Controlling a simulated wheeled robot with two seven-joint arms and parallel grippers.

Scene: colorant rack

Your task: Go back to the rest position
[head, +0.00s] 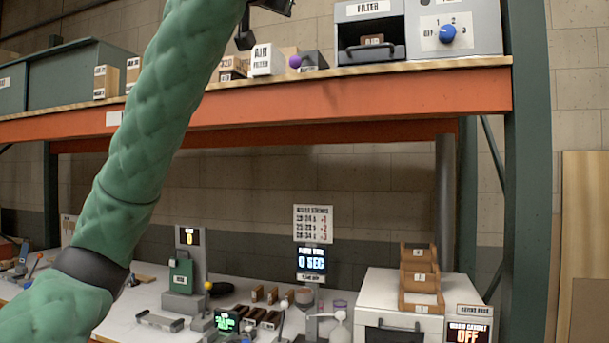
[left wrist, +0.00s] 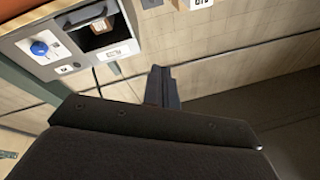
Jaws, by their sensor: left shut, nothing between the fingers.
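My left arm, in a green quilted sleeve, rises from the lower left of the head view to the top edge. The dark parts at its upper end are partly cut off by the frame. In the left wrist view my left gripper (left wrist: 163,88) is shut, its fingers together with nothing between them. It is up at the height of the upper shelf. The filter unit (left wrist: 72,32) with its blue knob and open slot shows at the upper left of that view. My right gripper is not in view.
The orange-fronted shelf (head: 330,118) carries small boxes, an air filter box (head: 266,60) and the filter unit (head: 370,25). The white bench below holds a timer display (head: 311,259), a stack of wooden trays (head: 420,279) and several small tools. A green post (head: 530,170) stands at the right.

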